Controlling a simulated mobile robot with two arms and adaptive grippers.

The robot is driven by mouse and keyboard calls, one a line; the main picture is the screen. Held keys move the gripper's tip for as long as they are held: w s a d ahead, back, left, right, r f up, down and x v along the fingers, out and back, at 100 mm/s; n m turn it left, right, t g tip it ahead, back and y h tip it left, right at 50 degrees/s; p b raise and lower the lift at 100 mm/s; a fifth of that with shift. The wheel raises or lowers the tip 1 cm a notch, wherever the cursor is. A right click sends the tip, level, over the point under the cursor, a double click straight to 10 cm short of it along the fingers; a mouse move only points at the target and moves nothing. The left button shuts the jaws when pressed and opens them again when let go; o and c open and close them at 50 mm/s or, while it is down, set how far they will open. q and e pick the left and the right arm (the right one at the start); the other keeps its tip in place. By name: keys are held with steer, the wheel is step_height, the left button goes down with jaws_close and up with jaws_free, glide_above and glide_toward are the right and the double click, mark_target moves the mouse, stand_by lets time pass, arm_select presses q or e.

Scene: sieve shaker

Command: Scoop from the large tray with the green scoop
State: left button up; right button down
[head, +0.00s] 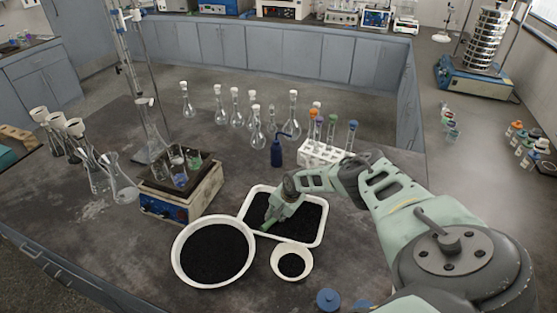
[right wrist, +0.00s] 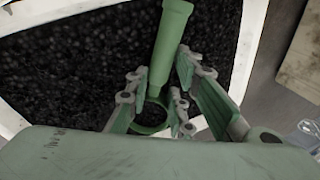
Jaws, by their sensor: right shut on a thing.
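The large tray (head: 323,228) is a white rectangular tray of black granules on the dark bench. My right gripper (head: 284,208) is over the tray, pointing down. The green scoop (head: 267,224) shows as a small green piece at the gripper, above the granules. In the right wrist view my right gripper (right wrist: 178,110) is shut on the green scoop (right wrist: 171,45). Its ring end lies between the fingers and its handle stretches over the granules. The tray rim (right wrist: 232,60) also shows there. I cannot tell whether the scoop touches the granules. My left gripper is not in view.
A round white bowl (head: 176,265) of black granules stands left of the tray, and a small white bowl (head: 292,279) in front. A hotplate (head: 190,205) with beakers, a blue wash bottle (head: 277,154) and a test-tube rack (head: 318,157) stand nearby. Several flasks stand behind.

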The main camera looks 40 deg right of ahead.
steer(key=shift+w+g, duration=0.1)
steer(key=shift+g, duration=0.2)
steer(key=shift+w+r+t+p, duration=0.1)
steer(key=shift+r+t+p, duration=0.3)
steer(key=shift+p, duration=0.1)
steer(key=shift+w+t, duration=0.25)
steer(key=shift+t, duration=0.05)
steer(key=shift+w+r, duration=0.25)
steer(key=shift+w, duration=0.1)
steer(key=shift+r, duration=0.2)
steer(key=shift+w+g+b, duration=0.1)
steer(key=shift+g+b, duration=0.45)
steer(key=shift+g, duration=0.05)
steer(key=shift+w+a+r+g+b, duration=0.1)
steer(key=shift+w+r+g+b, duration=0.2)
steer(key=shift+g+b, duration=0.55)
steer(key=shift+r+g+b, duration=0.35)
steer(key=shift+r+b, duration=0.05)
steer(key=shift+b, duration=0.85)
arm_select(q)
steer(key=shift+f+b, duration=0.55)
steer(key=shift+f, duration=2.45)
arm_select(e)
steer(key=shift+r+g, duration=0.25)
steer(key=shift+g, duration=0.05)
